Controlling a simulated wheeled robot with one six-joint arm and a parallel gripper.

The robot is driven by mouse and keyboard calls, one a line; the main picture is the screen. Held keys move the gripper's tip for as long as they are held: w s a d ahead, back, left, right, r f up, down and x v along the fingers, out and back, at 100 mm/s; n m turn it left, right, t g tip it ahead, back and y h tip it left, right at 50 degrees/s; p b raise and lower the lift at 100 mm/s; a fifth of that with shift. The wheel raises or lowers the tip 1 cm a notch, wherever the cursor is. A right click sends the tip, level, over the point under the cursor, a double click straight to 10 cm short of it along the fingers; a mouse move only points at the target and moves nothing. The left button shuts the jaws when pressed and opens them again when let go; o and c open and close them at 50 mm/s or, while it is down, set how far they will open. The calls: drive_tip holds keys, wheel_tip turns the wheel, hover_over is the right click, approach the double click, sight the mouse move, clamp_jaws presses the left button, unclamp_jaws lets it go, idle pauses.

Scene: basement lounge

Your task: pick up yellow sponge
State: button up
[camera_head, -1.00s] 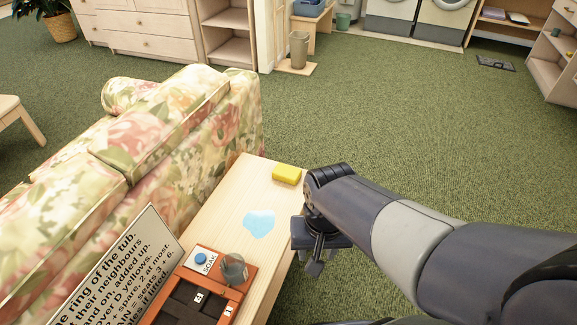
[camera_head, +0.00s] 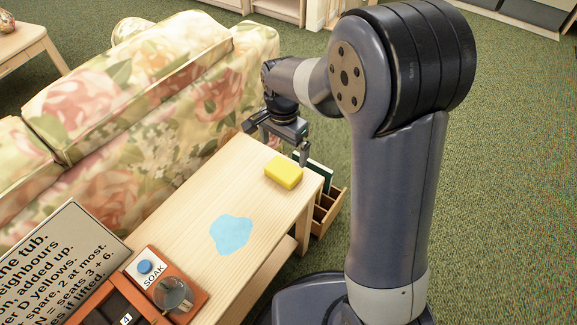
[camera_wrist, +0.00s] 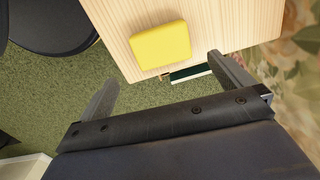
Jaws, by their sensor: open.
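The yellow sponge (camera_head: 284,172) lies flat near the far end of the light wooden table (camera_head: 190,215).
A light blue puddle-shaped patch (camera_head: 231,235) lies on the table. An orange-brown box with a blue button (camera_head: 145,267) and a lettered sign (camera_head: 55,265) stand at the near end. A floral sofa (camera_head: 150,90) runs along the left. A wooden compartment box (camera_head: 328,208) is beyond the table's end.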

sight(283, 169)
wheel_tip(283, 169, down, 10)
drive_tip(key=b, duration=0.3)
drive_tip(key=shift+w+a, duration=0.1)
drive_tip(key=shift+r, duration=0.15)
drive_tip(key=shift+c, duration=0.6)
drive_tip(key=c, duration=0.7)
wheel_tip(283, 169, up, 10)
drive_tip(key=p, duration=0.3)
